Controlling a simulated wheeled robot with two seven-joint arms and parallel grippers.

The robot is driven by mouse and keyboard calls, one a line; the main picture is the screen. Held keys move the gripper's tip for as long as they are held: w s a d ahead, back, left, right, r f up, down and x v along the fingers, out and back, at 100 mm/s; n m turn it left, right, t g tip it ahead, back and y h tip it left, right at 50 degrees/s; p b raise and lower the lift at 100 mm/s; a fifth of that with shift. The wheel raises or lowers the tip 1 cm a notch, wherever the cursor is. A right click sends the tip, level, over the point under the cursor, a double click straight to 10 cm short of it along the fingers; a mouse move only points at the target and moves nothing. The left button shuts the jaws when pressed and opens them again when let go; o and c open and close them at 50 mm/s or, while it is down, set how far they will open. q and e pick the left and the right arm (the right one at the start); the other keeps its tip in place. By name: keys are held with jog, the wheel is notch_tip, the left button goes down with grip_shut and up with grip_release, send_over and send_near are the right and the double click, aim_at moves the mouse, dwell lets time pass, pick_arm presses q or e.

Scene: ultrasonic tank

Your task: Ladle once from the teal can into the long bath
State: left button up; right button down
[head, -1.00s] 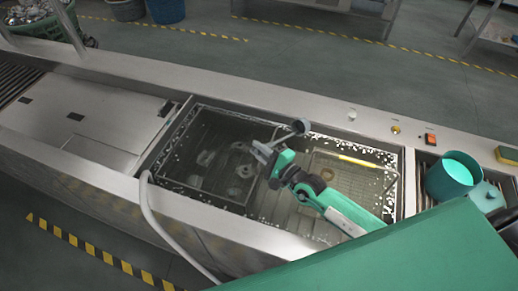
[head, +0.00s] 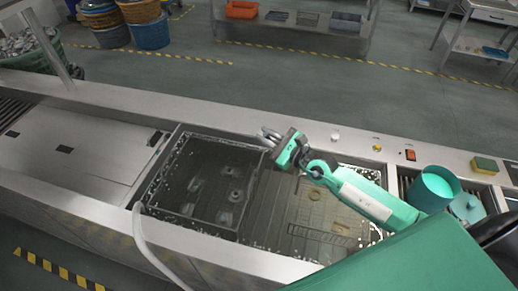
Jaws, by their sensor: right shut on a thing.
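The long bath (head: 262,225) is a steel tank of dark liquid in the bench, with bubbles along its edges. The teal can (head: 437,188) stands right of it, with pale teal content visible inside. My right gripper (head: 270,137) is over the far edge of the bath, left of the can. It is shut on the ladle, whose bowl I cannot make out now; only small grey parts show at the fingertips. My left gripper is not in view.
A teal lid (head: 467,207) lies beside the can. A yellow-green sponge (head: 485,165) and an orange switch (head: 410,155) are on the back ledge. A wire basket (head: 192,225) sits in the bath's left part. A pale hose (head: 150,245) hangs over the front rim.

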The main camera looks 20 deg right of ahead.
jog(key=w+d+r+m+p, duration=0.1)
jog(key=w+d+r+m, duration=0.2)
jog(key=d+r, duration=0.3)
jog(key=shift+w+d+r+m+p, duration=0.4)
jog(key=shift+r+m, duration=0.5)
jog(key=shift+r, duration=0.75)
